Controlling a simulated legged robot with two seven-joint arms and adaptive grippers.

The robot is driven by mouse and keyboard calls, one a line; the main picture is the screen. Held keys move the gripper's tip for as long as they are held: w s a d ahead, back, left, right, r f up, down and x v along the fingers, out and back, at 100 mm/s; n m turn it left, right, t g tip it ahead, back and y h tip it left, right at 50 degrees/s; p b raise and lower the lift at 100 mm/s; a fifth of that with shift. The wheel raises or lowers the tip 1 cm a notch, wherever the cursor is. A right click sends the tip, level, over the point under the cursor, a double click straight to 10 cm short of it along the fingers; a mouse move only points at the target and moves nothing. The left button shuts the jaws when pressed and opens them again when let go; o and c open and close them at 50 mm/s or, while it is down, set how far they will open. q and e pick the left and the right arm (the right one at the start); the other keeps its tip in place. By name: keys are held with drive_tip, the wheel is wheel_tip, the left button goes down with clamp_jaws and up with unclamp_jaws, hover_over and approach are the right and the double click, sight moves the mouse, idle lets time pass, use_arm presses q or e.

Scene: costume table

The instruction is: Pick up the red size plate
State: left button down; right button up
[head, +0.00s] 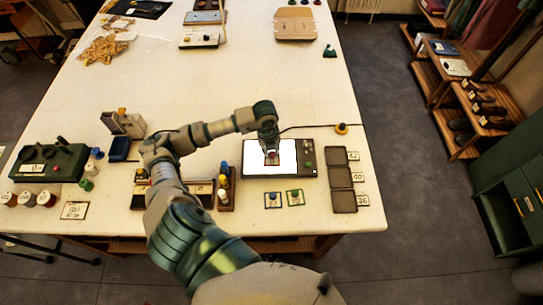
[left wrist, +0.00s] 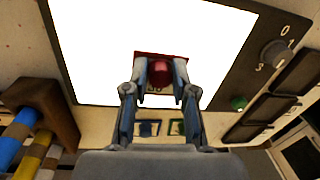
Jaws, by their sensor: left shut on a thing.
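The red size plate (left wrist: 146,57) has a round red knob (left wrist: 159,72) on top. In the left wrist view it is between the fingertips of my left gripper (left wrist: 160,88), which is shut on it. In the head view my left gripper (head: 269,147) points down over the lit white panel, with a little of the red plate (head: 271,158) showing below it. I cannot tell whether the plate touches the panel. My right gripper is not in view.
The lit panel (head: 252,158) has a dark frame with a knob and green button. Three dark trays (head: 341,178) with number cards stand right of it. Blue-knobbed (head: 272,201) and green-knobbed (head: 295,198) plates lie in front. A wooden rack (head: 226,192) stands left.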

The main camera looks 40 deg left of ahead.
use_arm(q)
drive_tip(key=shift+a, duration=0.1)
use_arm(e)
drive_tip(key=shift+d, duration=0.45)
